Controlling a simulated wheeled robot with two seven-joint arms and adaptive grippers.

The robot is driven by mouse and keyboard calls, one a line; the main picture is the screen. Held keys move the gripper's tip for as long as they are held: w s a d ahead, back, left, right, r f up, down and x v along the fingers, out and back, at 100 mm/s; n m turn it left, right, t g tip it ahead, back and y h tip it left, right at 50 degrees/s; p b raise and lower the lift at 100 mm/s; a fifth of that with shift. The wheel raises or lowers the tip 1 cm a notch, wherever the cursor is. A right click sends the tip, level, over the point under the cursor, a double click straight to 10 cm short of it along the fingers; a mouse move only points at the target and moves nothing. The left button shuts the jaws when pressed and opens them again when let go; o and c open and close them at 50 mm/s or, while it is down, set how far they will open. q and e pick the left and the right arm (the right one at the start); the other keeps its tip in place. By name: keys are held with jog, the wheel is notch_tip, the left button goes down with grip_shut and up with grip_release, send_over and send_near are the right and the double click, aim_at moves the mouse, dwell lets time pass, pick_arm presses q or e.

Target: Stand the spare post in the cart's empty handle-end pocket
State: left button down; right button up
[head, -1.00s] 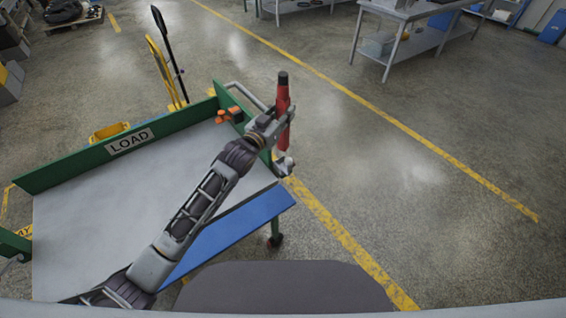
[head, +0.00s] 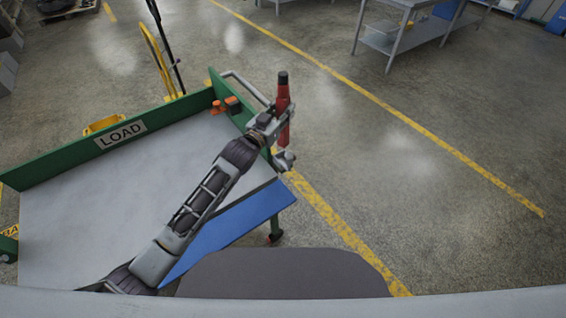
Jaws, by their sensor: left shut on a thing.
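The spare post (head: 283,92), red with a dark top, is held nearly upright in my left gripper (head: 281,122). The gripper is shut around its middle, above the cart's handle end. The cart (head: 118,200) has a grey deck, a green end board marked LOAD and a grey tube handle (head: 247,84) at its far right. A small grey metal fitting (head: 285,160) shows at the handle end, just below the post's lower end. I cannot tell whether they touch, and no pocket opening is clear. My right gripper is not in view.
Orange fittings (head: 225,105) stand at the deck's far corner. A yellow hand truck (head: 157,58) stands behind the cart. A grey workbench (head: 420,40) is at the back right. The floor right of the cart is clear.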

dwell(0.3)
pick_arm(q)
notch_tip(320, 180, down, 6)
dwell(0.5)
jog(key=shift+f, duration=0.15)
